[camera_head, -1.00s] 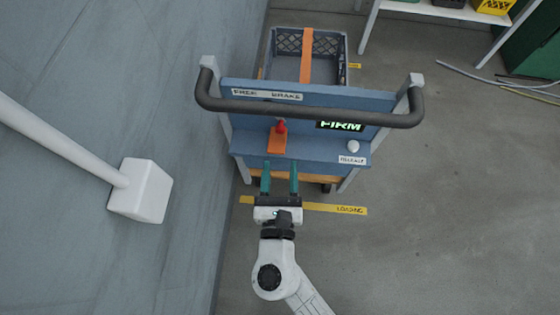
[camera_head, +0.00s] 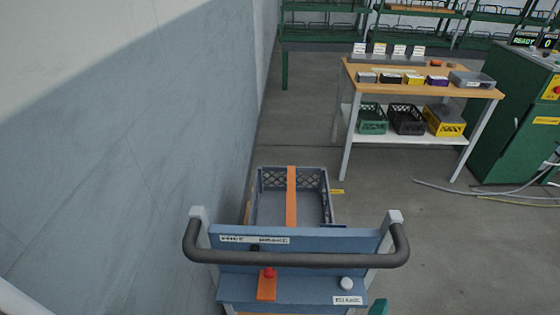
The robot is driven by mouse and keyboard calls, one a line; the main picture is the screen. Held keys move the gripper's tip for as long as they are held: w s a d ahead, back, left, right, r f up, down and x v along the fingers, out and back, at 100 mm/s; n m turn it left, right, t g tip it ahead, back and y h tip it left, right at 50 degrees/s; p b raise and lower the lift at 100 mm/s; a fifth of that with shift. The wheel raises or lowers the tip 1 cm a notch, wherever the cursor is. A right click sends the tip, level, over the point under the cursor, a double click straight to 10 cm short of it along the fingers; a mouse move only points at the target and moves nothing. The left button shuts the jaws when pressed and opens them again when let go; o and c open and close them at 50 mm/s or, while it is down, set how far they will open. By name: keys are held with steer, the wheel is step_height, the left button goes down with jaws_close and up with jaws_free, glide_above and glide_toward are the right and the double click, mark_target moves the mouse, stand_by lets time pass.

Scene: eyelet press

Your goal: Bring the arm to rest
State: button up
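Of my gripper, only one teal fingertip (camera_head: 378,308) shows, at the bottom edge to the right of the cart's lower shelf. The rest of the gripper and the arm are out of view, so I cannot tell how far apart the fingers are or whether anything is held. The blue cart (camera_head: 300,290) stands at bottom centre with a dark handlebar (camera_head: 300,260). It has a red knob (camera_head: 269,272) on an orange strip and a white knob (camera_head: 346,284) above a RELEASE label. A FREE / BRAKE label (camera_head: 254,239) sits above the bar.
A grey crate (camera_head: 325,180) with an orange strap stands behind the cart. A wall (camera_head: 140,160) runs close along the left. A wooden table (camera_head: 410,92) with bins stands back right, beside a green machine (camera_head: 500,130). Hoses lie on the floor right; open floor (camera_head: 440,240) lies before them.

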steer(key=s+d+f+m+g, duration=0.2)
steer(key=s+d+m+g, duration=0.3)
steer(key=d+m, duration=0.25)
steer(key=s+a+f+m+g+y+p, duration=0.1)
steer(key=s+f+m+g+y, duration=0.2)
steer(key=s+m+g+y, duration=0.2)
steer(key=s+m+y, duration=0.3)
steer(key=s+m, duration=0.3)
steer(key=m, duration=0.1)
steer(key=shift+s, duration=0.3)
stand_by(0.8)
